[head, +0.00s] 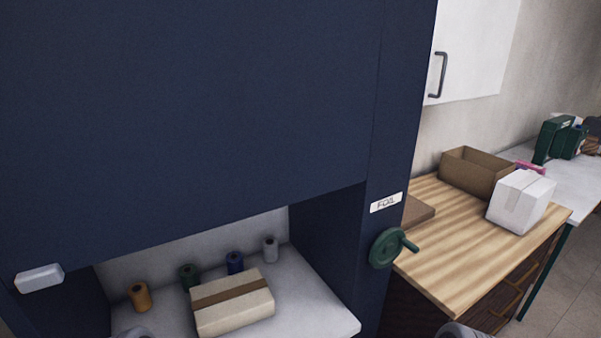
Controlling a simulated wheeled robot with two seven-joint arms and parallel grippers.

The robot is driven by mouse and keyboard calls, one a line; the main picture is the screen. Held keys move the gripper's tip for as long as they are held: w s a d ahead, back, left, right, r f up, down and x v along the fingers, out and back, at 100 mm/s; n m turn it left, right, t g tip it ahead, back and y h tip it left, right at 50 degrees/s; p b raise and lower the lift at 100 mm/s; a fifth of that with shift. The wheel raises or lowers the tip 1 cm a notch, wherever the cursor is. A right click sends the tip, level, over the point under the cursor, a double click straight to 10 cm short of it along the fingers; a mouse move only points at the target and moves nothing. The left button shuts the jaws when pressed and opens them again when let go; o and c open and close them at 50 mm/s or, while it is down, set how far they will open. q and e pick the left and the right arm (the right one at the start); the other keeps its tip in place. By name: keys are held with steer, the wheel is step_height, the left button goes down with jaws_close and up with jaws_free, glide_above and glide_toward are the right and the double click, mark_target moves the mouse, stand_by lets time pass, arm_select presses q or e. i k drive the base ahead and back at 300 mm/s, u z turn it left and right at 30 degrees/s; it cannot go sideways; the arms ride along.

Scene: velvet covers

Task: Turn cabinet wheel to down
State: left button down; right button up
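A green cabinet wheel (386,248) with a crank handle (409,244) pointing right is mounted on the right front post of a dark blue cabinet (190,110). A label reading "FOIL" (386,202) sits just above the wheel. A large blue panel covers the upper part of the cabinet, and the bay below it is open. Small grey parts of my arms show at the bottom edge, one at the lower left and one below the wheel. Neither gripper's fingers can be made out, and nothing is seen touching the wheel.
In the open bay, a taped box (232,303) and several coloured spools stand on a pale shelf (325,318). To the right, a wooden counter (450,240) holds an open brown box (477,172) and a white box (521,200). A white cupboard (478,50) hangs above.

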mark_target(386, 249)
steer(key=z, duration=1.8)
steer(key=i, duration=0.6)
steer(key=u, duration=1.3)
steer(key=k, duration=0.5)
steer(key=z, duration=1.15)
steer(key=i, duration=0.7)
steer(key=u, duration=1.45)
